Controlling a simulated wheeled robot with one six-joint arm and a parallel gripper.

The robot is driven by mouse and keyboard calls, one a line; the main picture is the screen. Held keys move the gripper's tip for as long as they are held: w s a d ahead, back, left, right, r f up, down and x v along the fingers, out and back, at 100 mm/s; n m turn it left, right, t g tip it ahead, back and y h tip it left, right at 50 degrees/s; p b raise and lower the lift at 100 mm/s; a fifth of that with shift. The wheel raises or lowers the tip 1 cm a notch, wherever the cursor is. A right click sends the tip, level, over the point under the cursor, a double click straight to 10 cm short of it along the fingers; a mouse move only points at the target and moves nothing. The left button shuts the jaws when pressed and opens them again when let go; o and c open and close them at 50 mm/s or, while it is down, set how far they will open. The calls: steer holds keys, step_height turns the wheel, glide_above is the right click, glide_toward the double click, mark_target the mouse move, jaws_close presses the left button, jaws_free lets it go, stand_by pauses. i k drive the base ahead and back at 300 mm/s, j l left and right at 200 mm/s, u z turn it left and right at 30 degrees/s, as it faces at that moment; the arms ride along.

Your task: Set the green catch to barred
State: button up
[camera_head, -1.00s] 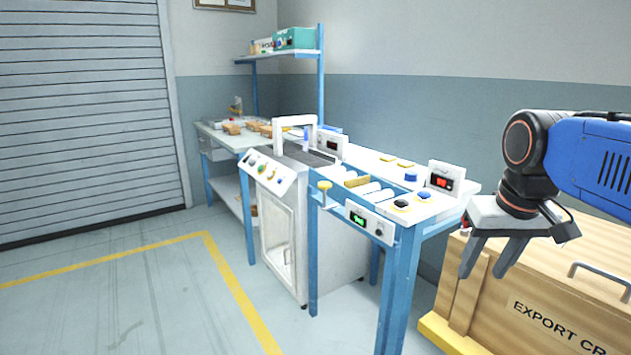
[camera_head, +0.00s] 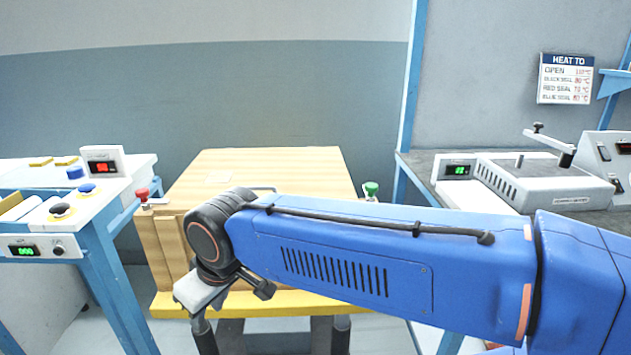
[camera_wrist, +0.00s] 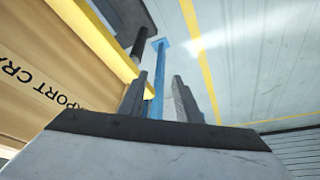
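The green catch (camera_head: 371,189) has a small green knob and stands at the right side of the wooden crate (camera_head: 262,166) in the head view. My arm passes in front of the crate and hides the catch's lower part, so I cannot tell its setting. A red-knobbed catch (camera_head: 143,195) is at the crate's left side.
A bench with buttons and a green display (camera_head: 25,250) stands at the left. At the right, a grey bench carries a press-like device (camera_head: 545,178) and a small display box (camera_head: 457,170). A temperature sign (camera_head: 566,79) hangs above. The crate rests on a yellow base (camera_head: 270,306).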

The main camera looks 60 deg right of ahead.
mark_target(369, 188)
steer(key=j+z, duration=0.15)
steer(key=z, duration=1.7)
